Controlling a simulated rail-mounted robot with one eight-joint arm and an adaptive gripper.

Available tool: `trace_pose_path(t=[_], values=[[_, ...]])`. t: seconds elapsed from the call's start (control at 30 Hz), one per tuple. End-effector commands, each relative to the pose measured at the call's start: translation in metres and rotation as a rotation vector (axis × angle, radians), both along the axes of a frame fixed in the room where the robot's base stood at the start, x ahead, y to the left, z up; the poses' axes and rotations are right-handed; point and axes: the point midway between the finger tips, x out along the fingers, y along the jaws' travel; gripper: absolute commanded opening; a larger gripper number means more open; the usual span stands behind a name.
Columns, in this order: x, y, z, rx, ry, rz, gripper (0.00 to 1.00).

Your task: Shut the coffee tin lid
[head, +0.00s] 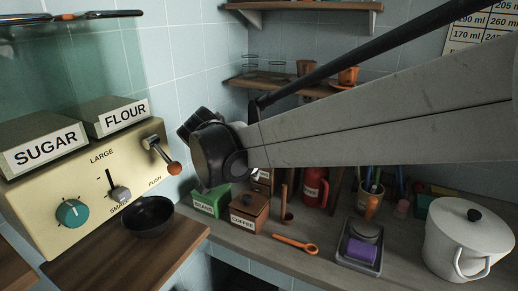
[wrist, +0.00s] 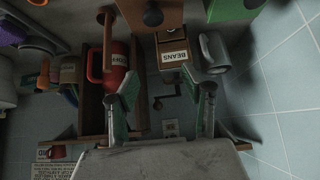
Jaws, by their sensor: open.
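The coffee tin (head: 242,222), a brown box with a white COFFEE label, stands on the counter below my arm in the head view. Its brown lid (head: 252,203) has a dark knob on top; I cannot tell whether the lid sits fully down. A brown top with a dark knob, probably this lid (wrist: 172,12), shows at the top edge of the wrist view, ahead of my gripper and apart from it. My gripper (wrist: 167,92) is open with nothing between its fingers. In the head view its fingers are hidden by my arm.
A green tin (head: 209,203) stands left of the coffee tin. A red container (head: 314,187) and a box labelled BEANS (wrist: 172,55) are close by. An orange spoon (head: 296,244) lies in front. A dark tray (head: 347,264) and white pot (head: 468,240) are further right.

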Motion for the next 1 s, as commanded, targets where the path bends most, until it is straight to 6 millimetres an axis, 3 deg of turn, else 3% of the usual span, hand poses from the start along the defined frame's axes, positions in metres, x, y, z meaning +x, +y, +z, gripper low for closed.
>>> trace_pose_path(t=[0.13,0.27,0.43,0.7,1.0], values=[[0.0,0.0,0.0,0.0,0.0,0.0,0.41],[0.001,-0.001,0.003,0.026,0.007,-0.035,0.24],[0.007,-0.007,0.014,0.178,0.057,-0.254,0.01],[0.014,-0.012,0.036,0.484,0.181,-0.819,0.0],[0.018,-0.011,0.062,0.661,0.306,-1.374,0.0]])
